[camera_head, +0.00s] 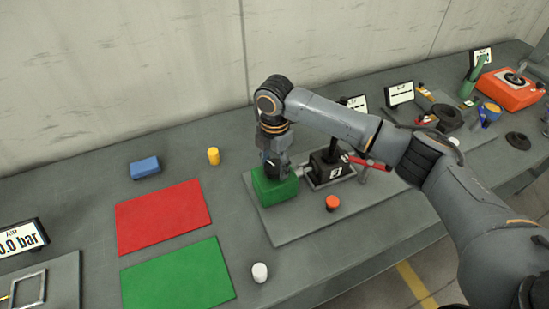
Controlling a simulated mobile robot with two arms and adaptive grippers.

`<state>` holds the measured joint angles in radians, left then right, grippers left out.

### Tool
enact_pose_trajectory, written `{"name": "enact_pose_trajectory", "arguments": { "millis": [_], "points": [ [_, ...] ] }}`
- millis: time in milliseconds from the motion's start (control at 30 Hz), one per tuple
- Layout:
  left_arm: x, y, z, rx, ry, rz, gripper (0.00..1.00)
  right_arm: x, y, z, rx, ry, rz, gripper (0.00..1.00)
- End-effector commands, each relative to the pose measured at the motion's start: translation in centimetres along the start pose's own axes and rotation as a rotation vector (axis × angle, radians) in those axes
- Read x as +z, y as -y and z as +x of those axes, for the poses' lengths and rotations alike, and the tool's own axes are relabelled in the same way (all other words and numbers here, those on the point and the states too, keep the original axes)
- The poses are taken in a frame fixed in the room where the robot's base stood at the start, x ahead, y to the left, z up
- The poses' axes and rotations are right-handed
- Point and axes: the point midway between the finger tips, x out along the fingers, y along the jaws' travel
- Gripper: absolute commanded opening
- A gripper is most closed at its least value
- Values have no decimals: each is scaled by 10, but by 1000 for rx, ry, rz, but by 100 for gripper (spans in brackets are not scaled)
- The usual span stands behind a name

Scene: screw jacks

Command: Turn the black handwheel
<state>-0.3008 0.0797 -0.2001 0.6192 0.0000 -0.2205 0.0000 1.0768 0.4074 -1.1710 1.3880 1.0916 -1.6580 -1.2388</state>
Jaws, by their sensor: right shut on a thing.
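My right gripper (272,166) points down at the top of a green block (275,190) and is shut on it. The block is at the left end of a dark vise-like device (329,166) on a grey plate (300,225). Which part is the black handwheel is not clear. A thick black ring (447,118) is at the right of the bench, and a flatter black round piece (517,140) lies further right. Both are far from my gripper. My left gripper is not in view.
An orange box (508,92) is far right.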

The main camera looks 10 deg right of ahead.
Motion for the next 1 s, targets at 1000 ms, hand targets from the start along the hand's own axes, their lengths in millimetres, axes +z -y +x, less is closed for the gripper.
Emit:
{"name": "enact_pose_trajectory", "arguments": {
  "millis": [1000],
  "points": [
    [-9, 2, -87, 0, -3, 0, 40, -1, 1, 0, -4, -1, 956, 23]
  ]
}}
